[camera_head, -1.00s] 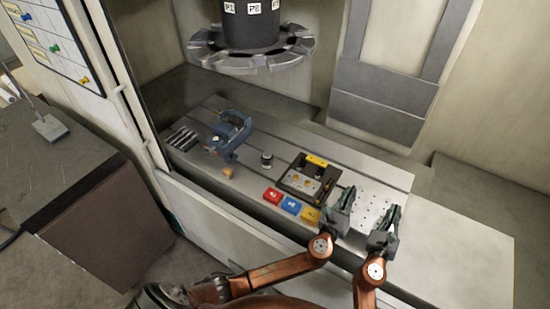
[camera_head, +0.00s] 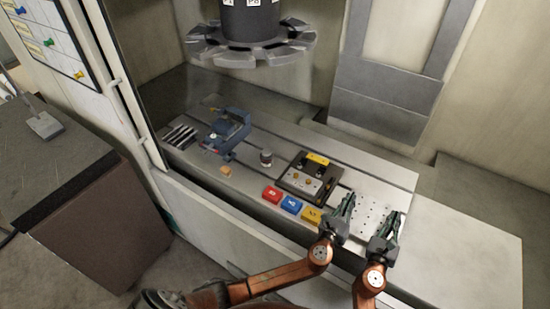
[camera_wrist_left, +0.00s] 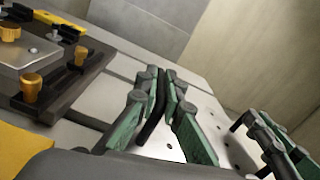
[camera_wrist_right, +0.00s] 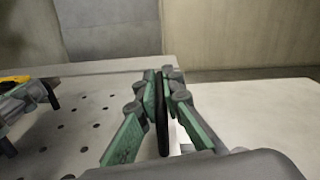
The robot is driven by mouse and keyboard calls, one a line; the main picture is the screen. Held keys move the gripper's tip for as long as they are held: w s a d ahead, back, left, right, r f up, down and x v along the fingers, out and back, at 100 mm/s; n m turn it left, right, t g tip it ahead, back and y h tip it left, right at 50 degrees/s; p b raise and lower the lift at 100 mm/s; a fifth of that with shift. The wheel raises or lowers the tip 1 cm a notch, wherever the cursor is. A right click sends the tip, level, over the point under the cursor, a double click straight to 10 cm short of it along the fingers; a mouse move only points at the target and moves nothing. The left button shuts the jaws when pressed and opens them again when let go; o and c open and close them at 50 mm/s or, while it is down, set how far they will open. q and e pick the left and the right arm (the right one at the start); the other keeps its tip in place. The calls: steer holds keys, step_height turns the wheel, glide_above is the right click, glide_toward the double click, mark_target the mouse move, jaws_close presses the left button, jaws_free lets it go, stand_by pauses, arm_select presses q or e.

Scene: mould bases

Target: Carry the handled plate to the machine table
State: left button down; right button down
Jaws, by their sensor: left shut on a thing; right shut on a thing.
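The handled plate (camera_head: 371,214) is a pale flat plate with a grid of small holes, at the front right of the slotted machine table (camera_head: 262,182). The head view does not settle whether it rests on the table or hangs just above. My left gripper (camera_head: 346,205) is shut on a thin black handle (camera_wrist_left: 152,115) at the plate's left side. My right gripper (camera_head: 391,222) is shut on the other black handle (camera_wrist_right: 161,115) at the right side. The plate's holes also show in the right wrist view (camera_wrist_right: 75,135). The fingers partly hide both handles.
A dark fixture (camera_head: 297,184) with a yellow bar stands just left of the plate. A blue vise (camera_head: 226,133) stands further left. A tool carousel (camera_head: 250,48) hangs above.

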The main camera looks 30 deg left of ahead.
arm_select(q)
steer(key=shift+w+a+f, duration=0.1)
steer(key=shift+f, duration=0.1)
arm_select(e)
steer(key=shift+f, duration=0.4)
arm_select(q)
steer(key=c, duration=2.1)
jaws_free()
arm_select(e)
steer(key=c, duration=2.1)
jaws_free()
steer(key=shift+r, duration=0.15)
arm_select(q)
steer(key=shift+s+f, duration=0.1)
steer(key=shift+s, duration=0.1)
steer(key=s, duration=1.1)
steer(key=shift+s+a, duration=0.2)
steer(key=shift+a, duration=0.05)
steer(key=shift+s, duration=0.15)
arm_select(e)
steer(key=shift+s, duration=0.6)
steer(key=s, duration=1.1)
steer(key=shift+a+r, duration=0.1)
steer(key=shift+a, duration=0.25)
